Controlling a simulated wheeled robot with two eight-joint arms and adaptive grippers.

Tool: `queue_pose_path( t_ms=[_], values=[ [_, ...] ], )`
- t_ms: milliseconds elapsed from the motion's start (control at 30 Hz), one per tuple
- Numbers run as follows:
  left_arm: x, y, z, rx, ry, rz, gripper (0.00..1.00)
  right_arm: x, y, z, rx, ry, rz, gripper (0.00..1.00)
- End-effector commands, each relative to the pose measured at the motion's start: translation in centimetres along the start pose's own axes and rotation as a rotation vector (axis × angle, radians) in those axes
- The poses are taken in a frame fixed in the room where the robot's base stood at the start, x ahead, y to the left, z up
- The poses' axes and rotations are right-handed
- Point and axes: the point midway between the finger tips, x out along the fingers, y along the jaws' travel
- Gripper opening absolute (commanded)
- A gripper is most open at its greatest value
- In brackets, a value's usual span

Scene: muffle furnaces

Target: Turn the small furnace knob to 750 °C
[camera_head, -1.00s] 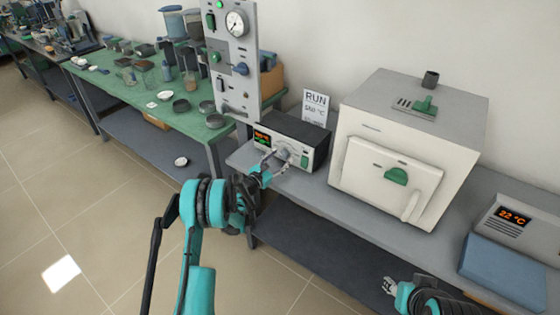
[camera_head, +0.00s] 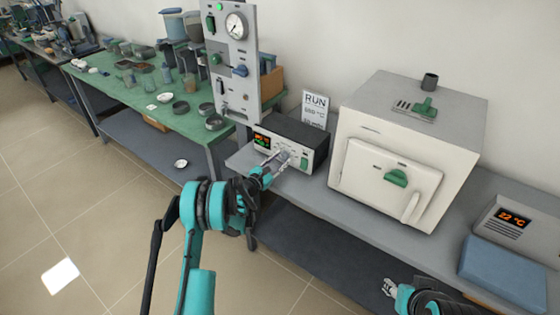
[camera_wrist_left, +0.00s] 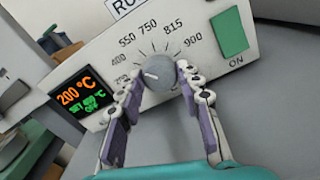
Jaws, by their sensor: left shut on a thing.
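The small furnace's control box (camera_head: 310,137) sits on the grey bench, with a lit display at its left. Its round grey knob (camera_wrist_left: 160,73) shows in the left wrist view, with a white mark pointing left, toward the low end of the scale. The printed scale includes 400, 550, 750, 815 and 900. My left gripper (camera_wrist_left: 158,78) is shut on the knob, one finger on each side; in the head view the gripper (camera_head: 277,160) partly hides it. The display (camera_wrist_left: 83,98) reads 200 °C in orange, with a blurred green set line below. My right gripper (camera_head: 389,286) is low at the right, away from the box, its fingers too small to judge.
The white furnace (camera_head: 390,150) with a green handle stands right of the box. A green switch (camera_wrist_left: 230,32) marked ON is right of the knob. A tall gauge panel (camera_head: 232,75) stands to the left. A RUN card (camera_head: 315,105) is behind the box.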

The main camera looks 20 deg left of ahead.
Motion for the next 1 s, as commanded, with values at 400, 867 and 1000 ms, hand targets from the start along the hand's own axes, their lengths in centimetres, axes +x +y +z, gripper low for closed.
queue_pose_path(
  t_ms=[400,867,1000],
  values=[
    [0.00,-0.05,-0.01,0.361,0.000,0.000,0.06,0.00,0.00,0.00,0.000,0.000,0.000,0.40],
    [0.00,-0.09,-0.04,0.753,0.000,-0.001,0.06,0.00,0.00,0.00,0.000,0.000,0.000,0.40],
    [-0.01,-0.10,-0.05,0.833,0.000,-0.001,0.06,0.00,0.00,0.01,0.000,0.000,0.000,0.40]
  ],
)
